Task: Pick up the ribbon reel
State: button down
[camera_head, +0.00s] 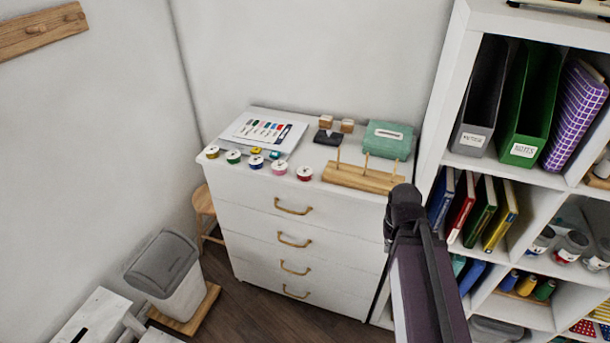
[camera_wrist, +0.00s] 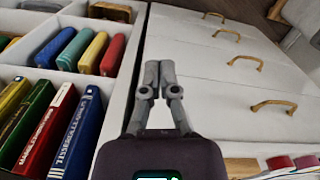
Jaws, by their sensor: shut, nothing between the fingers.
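Several small ribbon reels stand in a loose row along the front left of the white cabinet top (camera_head: 340,188): a yellow reel (camera_head: 212,152), a green reel (camera_head: 233,157), a blue reel (camera_head: 256,162), a pink reel (camera_head: 279,167) and a red reel (camera_head: 304,173). Another yellow reel and a teal one lie just behind. Red reels (camera_wrist: 280,162) show at the lower right of the wrist view, partly cut off. My gripper (camera_wrist: 160,75) is shut and empty, in front of the cabinet's right side and apart from the reels. Its fingers cannot be made out in the head view.
A wooden peg stand (camera_head: 355,178) sits right of the reels. A green box (camera_head: 388,140), wooden blocks and a chart sheet (camera_head: 262,132) stand behind. A white shelf (camera_head: 455,85) with books rises at the right. A grey bin (camera_head: 165,270) stands at the lower left.

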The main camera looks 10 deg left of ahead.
jog(key=c, duration=0.8)
grip_release()
jog(key=shift+w+r, duration=0.1)
jog(key=shift+w, duration=0.05)
jog(key=o, duration=0.7)
jog(key=shift+w+a+r+p, duration=0.3)
jog(key=shift+w+r+p, duration=0.1)
jog(key=shift+w, duration=0.1)
jog(key=shift+w+a+r+p, duration=0.25)
jog(key=shift+w+p, duration=0.1)
jog(key=shift+w, duration=0.1)
jog(key=shift+o, duration=0.5)
jog(key=w+a+r+m+p, duration=0.1)
jog(key=w+a+r+p, duration=0.5)
jog(key=w, duration=0.5)
jog(key=shift+a+r+p, duration=0.4)
jog(key=shift+a, duration=0.55)
notch_tip(320, 180, up, 8)
jog(key=r+m+p, duration=0.1)
jog(key=m+p, duration=0.1)
jog(key=p, duration=0.7)
send_over(305, 174)
jog(key=w, duration=0.2)
jog(key=shift+s+a+f, duration=0.1)
jog(key=shift+s+f, duration=0.1)
jog(key=shift+f, duration=0.05)
jog(key=shift+b, duration=0.3)
notch_tip(305, 174, down, 9)
jog(key=b, duration=0.8)
jog(key=shift+r, duration=0.2)
